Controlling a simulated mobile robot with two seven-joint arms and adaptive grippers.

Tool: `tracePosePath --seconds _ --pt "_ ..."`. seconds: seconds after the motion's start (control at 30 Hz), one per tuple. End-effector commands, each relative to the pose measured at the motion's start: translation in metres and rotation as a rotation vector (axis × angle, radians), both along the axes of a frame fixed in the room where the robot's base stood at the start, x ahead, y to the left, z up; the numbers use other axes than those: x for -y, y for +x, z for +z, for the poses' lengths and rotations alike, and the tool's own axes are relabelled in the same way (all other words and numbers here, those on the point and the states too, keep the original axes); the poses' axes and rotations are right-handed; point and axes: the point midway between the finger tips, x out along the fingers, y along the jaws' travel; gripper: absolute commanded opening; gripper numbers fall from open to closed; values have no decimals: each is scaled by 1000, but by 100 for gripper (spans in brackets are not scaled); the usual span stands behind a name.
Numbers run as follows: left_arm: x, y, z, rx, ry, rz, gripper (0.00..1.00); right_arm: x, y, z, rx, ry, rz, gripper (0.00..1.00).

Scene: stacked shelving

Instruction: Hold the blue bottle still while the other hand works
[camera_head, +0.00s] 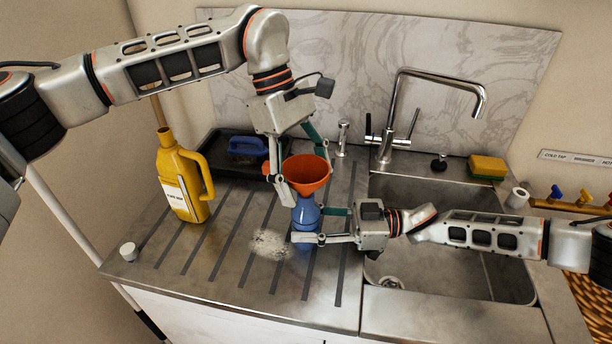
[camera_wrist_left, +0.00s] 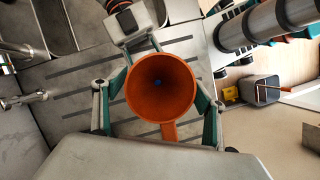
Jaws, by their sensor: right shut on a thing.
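The blue bottle (camera_head: 307,212) stands upright on the ribbed steel drainboard. My right gripper (camera_head: 309,226) comes from the right and is shut on the bottle's body. An orange funnel (camera_head: 306,170) sits at the bottle's mouth, its spout hidden. In the left wrist view, the funnel (camera_wrist_left: 161,87) is seen from above, with a small blue spot down its hole. My left gripper (camera_head: 302,172) is above and around the funnel, its fingers spread on either side. In the left wrist view, these fingers (camera_wrist_left: 157,112) look apart from the cone.
A yellow jug (camera_head: 182,178) stands at the left of the drainboard. Behind it is a black tray (camera_head: 222,169) with a blue object (camera_head: 248,146). The sink (camera_head: 440,188) with its tall tap (camera_head: 391,120) and a sponge (camera_head: 487,167) are at right. White powder (camera_head: 270,244) lies beside the bottle.

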Motion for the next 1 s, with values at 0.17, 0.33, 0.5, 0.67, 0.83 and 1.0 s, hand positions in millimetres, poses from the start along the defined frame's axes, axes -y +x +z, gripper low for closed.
tracePosePath --seconds 0.17,0.33,0.5,0.67,0.83,1.0 --pt "0 0 0 0 0 0 71 0 0 0 0 0 0 18" --pt "0 0 0 0 0 0 71 0 0 0 0 0 0 18" --pt "0 0 0 0 0 0 71 0 0 0 0 0 0 18" --pt "0 0 4 0 0 0 71 0 0 0 0 0 0 18" --pt "0 0 13 1 0 0 71 0 0 0 0 0 0 18" --pt "0 0 20 0 0 0 71 0 0 0 0 0 0 18"
